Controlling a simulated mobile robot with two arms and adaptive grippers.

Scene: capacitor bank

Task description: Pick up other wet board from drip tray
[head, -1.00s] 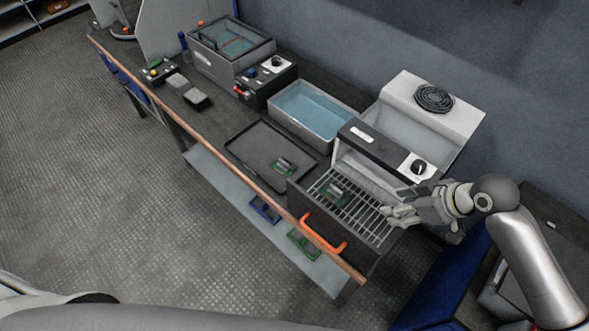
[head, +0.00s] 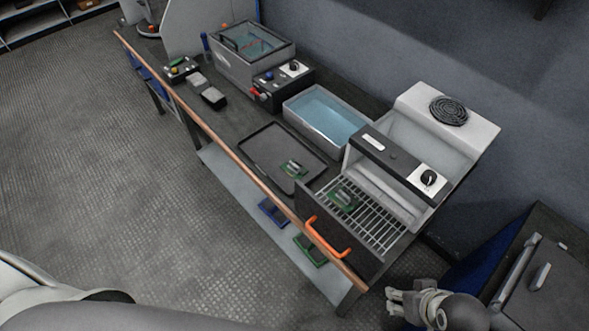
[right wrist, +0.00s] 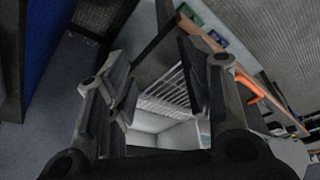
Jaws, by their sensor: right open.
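A green board (head: 293,168) with a light component lies in the black drip tray (head: 262,149) on the bench. A second green board (head: 344,200) lies on the wire rack of the open drawer (head: 385,232), which has an orange handle. My right gripper (head: 402,303) is open and empty. It is off the bench's near right end, right of and nearer than the drawer, apart from both boards. In the right wrist view, its spread fingers (right wrist: 152,54) have the wire rack behind them. My left gripper is not in view.
The dryer housing (head: 385,165) stands behind the drawer. Blue (head: 273,212) and green (head: 310,250) items lie on the lower shelf. A dark cabinet (head: 545,265) is at right.

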